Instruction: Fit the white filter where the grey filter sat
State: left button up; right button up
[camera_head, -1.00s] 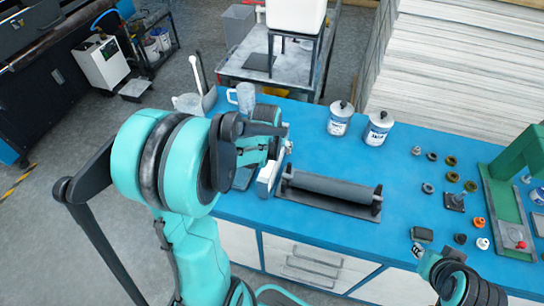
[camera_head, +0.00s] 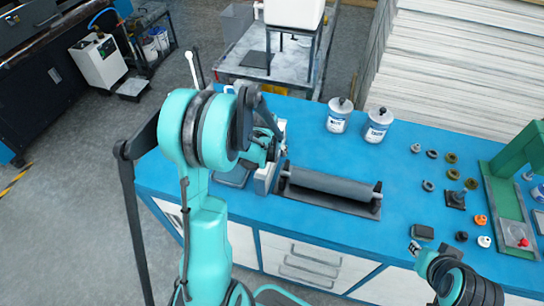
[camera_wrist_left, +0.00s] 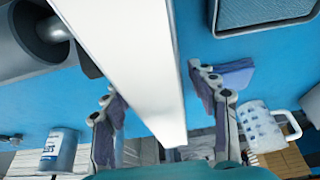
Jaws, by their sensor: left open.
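A long, narrow white slab (camera_wrist_left: 130,55) stands between the fingers of my left gripper (camera_wrist_left: 163,115) in the left wrist view. In the head view a whitish upright box (camera_head: 266,178) stands at the left end of the roller; I cannot tell which part of it is the white filter. My left gripper (camera_head: 270,145) is open, over this box, with one finger on each side of the slab and gaps visible. A grey framed panel with a meshed face (camera_wrist_left: 265,12), likely the grey filter, lies on the blue bench left of the box. My right gripper (camera_head: 418,250) shows only partly at lower right.
A dark roller (camera_head: 330,184) on a base lies right of the box. Two white cans (camera_head: 339,115) stand behind it. A patterned mug (camera_wrist_left: 262,125) is near the far edge. Small rings and a green press (camera_head: 520,160) occupy the right side. The bench front is clear.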

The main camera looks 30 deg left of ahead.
pick_arm(q)
grip_shut()
